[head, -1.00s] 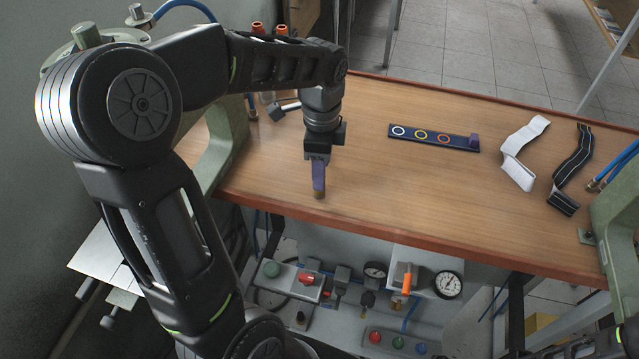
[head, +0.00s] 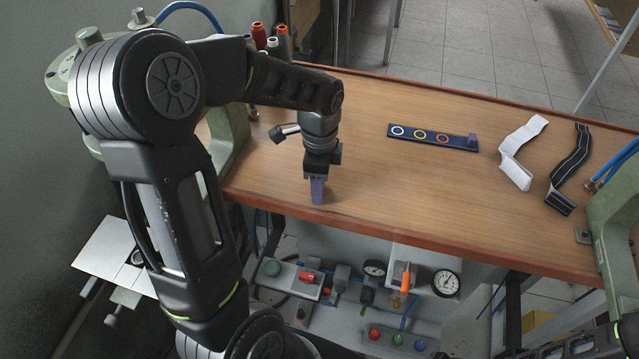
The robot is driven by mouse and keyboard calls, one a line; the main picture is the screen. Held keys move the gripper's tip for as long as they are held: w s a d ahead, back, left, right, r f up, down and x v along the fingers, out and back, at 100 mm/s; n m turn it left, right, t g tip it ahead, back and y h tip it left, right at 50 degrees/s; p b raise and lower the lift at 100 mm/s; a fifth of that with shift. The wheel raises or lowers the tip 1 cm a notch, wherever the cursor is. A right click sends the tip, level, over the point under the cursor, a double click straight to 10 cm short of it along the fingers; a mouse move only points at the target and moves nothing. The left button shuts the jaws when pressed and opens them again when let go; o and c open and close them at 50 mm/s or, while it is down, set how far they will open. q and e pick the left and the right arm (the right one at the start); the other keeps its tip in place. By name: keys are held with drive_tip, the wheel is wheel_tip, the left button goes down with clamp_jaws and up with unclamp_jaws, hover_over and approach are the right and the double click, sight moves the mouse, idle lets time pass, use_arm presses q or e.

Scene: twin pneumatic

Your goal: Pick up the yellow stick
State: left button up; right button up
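No yellow stick can be clearly made out in the head view. My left gripper (head: 317,198) points down at the table's front left part, its tip at or just above the wood. A purple piece shows at its lower end; I cannot tell whether this is the fingers or something held between them. Whether the fingers are open or shut is not clear. My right gripper is not in view.
A white strap (head: 516,172) and a black strap (head: 562,201) lie right. Thread spools (head: 283,43) stand at the back left. Table middle is clear.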

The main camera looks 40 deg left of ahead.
use_arm(q)
clamp_jaws()
idle(0.4)
